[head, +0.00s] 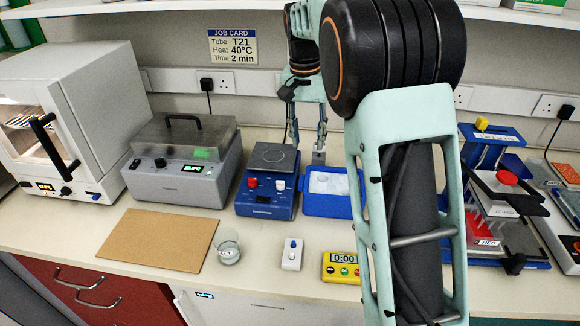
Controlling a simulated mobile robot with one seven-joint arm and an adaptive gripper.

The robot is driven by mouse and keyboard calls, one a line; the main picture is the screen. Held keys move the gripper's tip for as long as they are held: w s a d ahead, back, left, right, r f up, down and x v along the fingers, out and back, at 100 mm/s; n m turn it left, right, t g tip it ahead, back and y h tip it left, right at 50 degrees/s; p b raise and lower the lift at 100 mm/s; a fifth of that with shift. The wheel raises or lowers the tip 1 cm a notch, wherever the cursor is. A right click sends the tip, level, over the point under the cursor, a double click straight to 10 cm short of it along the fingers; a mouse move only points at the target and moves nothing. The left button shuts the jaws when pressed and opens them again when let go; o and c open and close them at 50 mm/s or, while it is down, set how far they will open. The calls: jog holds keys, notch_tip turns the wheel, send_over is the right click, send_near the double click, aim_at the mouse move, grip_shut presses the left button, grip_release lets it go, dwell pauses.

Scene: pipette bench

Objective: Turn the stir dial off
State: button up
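A blue hotplate stirrer (268,205) with a dark square top stands mid-bench. Its front carries a red dial (252,182) on the left and a white dial (280,184) on the right. I cannot read their labels or settings, so which is the stir dial is not clear. My gripper (307,143) points down with its two fingers apart. It appears beyond the dials, up and to the right of the white dial, near the stirrer's back right corner. I see nothing held between the fingers, and neither finger appears to touch a dial.
A blue tray (332,208) with pale contents sits right of the stirrer. In front are a glass beaker (228,248), a small white switch box (291,258) and a yellow timer (340,268). A grey lidded unit (185,185) stands left. My arm hides part of the bench's right side.

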jog(key=n, duration=0.2)
send_over(281, 184)
notch_tip(281, 184, down, 3)
jog(key=shift+g+y, duration=0.3)
jog(key=shift+y, duration=0.1)
jog(key=f, duration=1)
jog(key=shift+w+f, duration=0.2)
jog(key=shift+f, duration=0.1)
grip_shut()
